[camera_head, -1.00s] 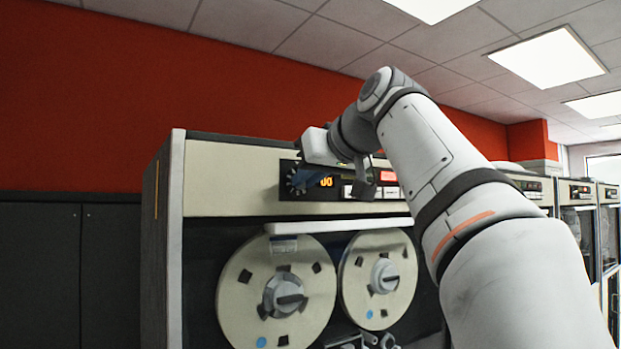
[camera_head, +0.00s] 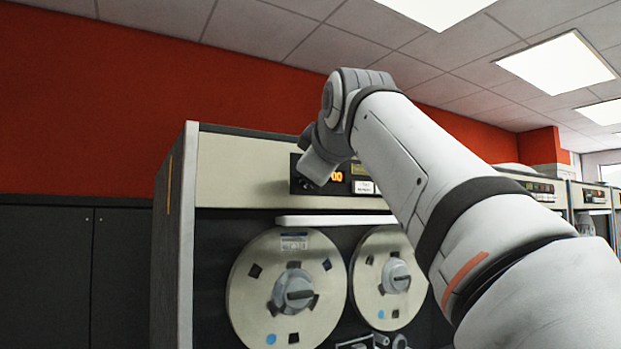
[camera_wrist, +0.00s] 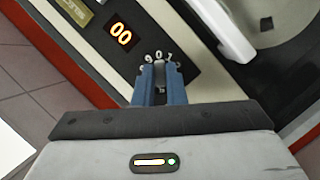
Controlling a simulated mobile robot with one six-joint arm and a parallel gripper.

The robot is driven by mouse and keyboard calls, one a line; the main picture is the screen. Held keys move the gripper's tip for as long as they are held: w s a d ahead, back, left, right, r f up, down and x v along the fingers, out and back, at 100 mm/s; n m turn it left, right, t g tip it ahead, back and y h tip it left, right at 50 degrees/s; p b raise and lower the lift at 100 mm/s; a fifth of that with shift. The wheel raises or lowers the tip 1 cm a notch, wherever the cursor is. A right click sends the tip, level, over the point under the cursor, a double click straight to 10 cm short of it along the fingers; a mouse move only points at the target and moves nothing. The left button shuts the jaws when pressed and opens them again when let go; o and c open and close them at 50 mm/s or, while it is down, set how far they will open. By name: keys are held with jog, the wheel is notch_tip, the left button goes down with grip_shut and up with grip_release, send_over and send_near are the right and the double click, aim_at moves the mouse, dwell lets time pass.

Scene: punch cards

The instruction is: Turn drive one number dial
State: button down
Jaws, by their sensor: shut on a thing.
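The number dial (camera_wrist: 158,57) of the drive shows in the wrist view as a small rim of pale digits on the dark panel. The rest of it is hidden behind my fingers. My gripper (camera_wrist: 160,75) has its two blue fingers shut on the dial. In the head view my gripper's body (camera_head: 319,167) covers most of the dial. An orange display (camera_wrist: 121,37) beside the dial reads 00 and also shows in the head view (camera_head: 337,176).
The tape drive cabinet (camera_head: 235,172) carries the panel above two tape reels (camera_head: 246,296). A pale bar (camera_head: 335,220) runs just below the panel. More cabinets (camera_head: 540,187) stand to the right. The red wall (camera_head: 120,110) is behind.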

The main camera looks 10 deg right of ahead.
jog(key=shift+f+n+t+h+b, duration=0.25)
jog(key=shift+n+b, duration=0.2)
jog(key=shift+n, duration=0.35)
jog(key=shift+f+n+t+h+b, duration=0.15)
jog(key=shift+n+t+b, duration=0.25)
jog(key=shift+n, duration=0.4)
jog(key=shift+r, duration=0.15)
jog(key=c, duration=1.5)
grip_release()
jog(key=shift+r, duration=0.1)
jog(key=s, duration=0.2)
jog(key=s+b, duration=0.1)
jog(key=s, duration=0.2)
jog(key=s+r, duration=0.1)
jog(key=s, duration=0.1)
jog(key=shift+s+a, duration=0.25)
jog(key=shift+s, duration=0.1)
jog(key=shift+f, duration=0.1)
